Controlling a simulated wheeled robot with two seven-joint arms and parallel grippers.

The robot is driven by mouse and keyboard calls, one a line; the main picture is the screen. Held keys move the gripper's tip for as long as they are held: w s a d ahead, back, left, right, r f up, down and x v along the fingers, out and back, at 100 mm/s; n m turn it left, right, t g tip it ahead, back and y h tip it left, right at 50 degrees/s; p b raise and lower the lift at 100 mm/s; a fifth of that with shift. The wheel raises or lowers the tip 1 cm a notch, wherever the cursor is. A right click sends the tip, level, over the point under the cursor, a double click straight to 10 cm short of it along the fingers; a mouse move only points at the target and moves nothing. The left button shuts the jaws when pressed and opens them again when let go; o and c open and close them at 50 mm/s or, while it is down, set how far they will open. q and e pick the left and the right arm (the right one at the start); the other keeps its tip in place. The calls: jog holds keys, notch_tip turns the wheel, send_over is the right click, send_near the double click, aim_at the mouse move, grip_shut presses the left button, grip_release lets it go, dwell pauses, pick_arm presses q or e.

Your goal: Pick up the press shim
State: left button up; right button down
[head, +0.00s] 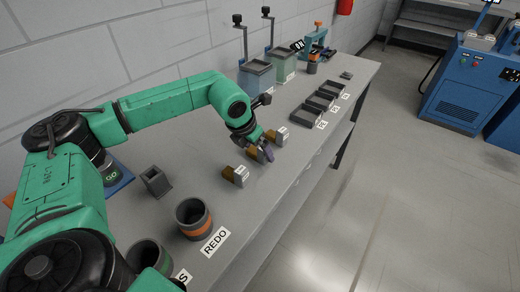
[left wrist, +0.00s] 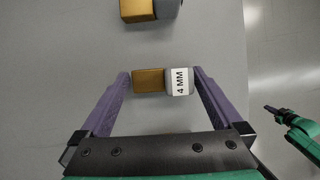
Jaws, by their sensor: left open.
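Three small gold-and-grey blocks stand in a row on the bench; which one is the press shim I cannot tell for sure. In the left wrist view, one block (left wrist: 150,80) with a "4 MM" label on its grey end lies between the fingers of my open left gripper (left wrist: 160,74). In the head view, my left gripper (head: 264,152) is over the middle block (head: 252,153) and partly hides it. The near block (head: 235,175) and the far block (head: 278,136) stand apart from it. My right gripper (left wrist: 273,110) shows small at the right of the wrist view, its jaws unclear.
A grey cup with an orange band (head: 193,218) stands near a "REDO" label (head: 215,241). A small grey holder (head: 155,181) is left of the blocks. Several dark trays (head: 303,115) line the right edge. Two levered containers (head: 256,77) stand by the wall.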

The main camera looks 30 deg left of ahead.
pick_arm(q)
jog(key=shift+w+f, duration=0.2)
jog(key=shift+f, duration=0.25)
jog(key=c, duration=1.2)
